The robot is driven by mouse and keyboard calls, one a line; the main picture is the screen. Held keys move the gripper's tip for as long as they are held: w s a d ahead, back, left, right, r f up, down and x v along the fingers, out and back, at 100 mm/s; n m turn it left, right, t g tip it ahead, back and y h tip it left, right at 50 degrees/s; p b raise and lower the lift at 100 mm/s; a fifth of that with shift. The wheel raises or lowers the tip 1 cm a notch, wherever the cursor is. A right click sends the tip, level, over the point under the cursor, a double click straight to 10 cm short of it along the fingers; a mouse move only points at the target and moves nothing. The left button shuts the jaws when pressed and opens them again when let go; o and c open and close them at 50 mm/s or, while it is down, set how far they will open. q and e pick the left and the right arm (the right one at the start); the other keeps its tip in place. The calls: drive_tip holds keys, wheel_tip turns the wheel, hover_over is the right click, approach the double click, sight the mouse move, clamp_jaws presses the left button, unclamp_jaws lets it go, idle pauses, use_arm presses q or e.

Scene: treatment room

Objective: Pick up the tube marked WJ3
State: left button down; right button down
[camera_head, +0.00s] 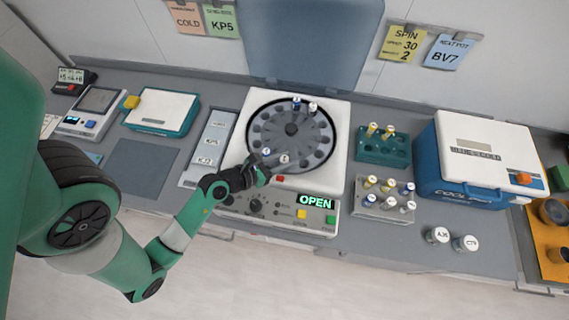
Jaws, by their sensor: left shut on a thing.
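An open centrifuge (339,135) stands at the middle with a dark round rotor (290,130). Two tubes stand at the rotor's far side: a blue-capped tube (296,103) and a pale-capped tube (312,107). At its near side are a blue-and-white-topped tube (266,152) and a white-topped tube (284,158). My left gripper (266,165) reaches over the front rim and is shut on a tube at this near side; I cannot tell clearly which of the two. Cap markings here are too small to read, so I cannot pick out WJ3. My right gripper is not in view.
A teal rack (372,154) with yellow-capped tubes and a grey rack (384,214) with several tubes stand to the right. Two loose tubes (437,235) (465,243) are near the front edge. A blue cooler box (455,190) stands further right. A grey mat (140,168) is clear at left.

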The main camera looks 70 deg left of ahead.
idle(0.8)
use_arm(q)
wheel_tip(320, 180, up, 9)
drive_tip(key=p, duration=0.5)
drive_tip(key=shift+r, duration=0.55)
